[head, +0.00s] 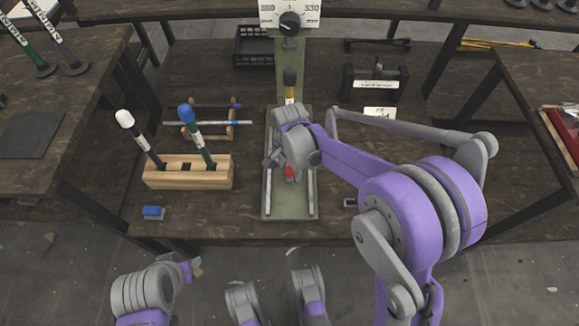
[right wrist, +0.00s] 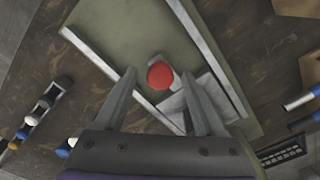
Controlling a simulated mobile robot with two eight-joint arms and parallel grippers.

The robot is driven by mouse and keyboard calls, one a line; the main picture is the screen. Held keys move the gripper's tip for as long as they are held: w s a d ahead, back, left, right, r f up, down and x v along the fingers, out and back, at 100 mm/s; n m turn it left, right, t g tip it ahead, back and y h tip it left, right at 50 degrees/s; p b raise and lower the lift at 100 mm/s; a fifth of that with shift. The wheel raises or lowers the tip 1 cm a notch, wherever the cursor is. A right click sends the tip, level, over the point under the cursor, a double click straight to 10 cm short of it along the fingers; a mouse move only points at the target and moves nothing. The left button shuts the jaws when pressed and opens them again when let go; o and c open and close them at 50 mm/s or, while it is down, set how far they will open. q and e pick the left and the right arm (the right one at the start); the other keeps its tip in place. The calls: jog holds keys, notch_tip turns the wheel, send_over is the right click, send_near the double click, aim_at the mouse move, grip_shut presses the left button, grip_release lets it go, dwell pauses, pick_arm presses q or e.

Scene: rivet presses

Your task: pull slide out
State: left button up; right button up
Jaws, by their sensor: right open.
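The press (head: 267,205) has a green base with two pale metal rails, standing on the dark table. A red knob (head: 289,172) shows low between the rails, just below my right gripper (head: 291,165). In the right wrist view the red knob (right wrist: 160,75) lies between the two spread fingertips of my right gripper (right wrist: 162,88), with clear space on both sides. A pale grey plate, seemingly the slide (right wrist: 206,95), lies beside the knob, partly hidden by a finger. My right wrist hides much of the slide in the head view. My left gripper (head: 192,269) is at the lower left, away from the press.
A wooden block (head: 190,182) holding a white-topped and a blue-topped tool stands left of the press. A blue-topped small block (head: 153,213) lies near the front edge.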

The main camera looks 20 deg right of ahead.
jog(key=shift+c, duration=0.3)
grip_shut()
dwell(1.1)
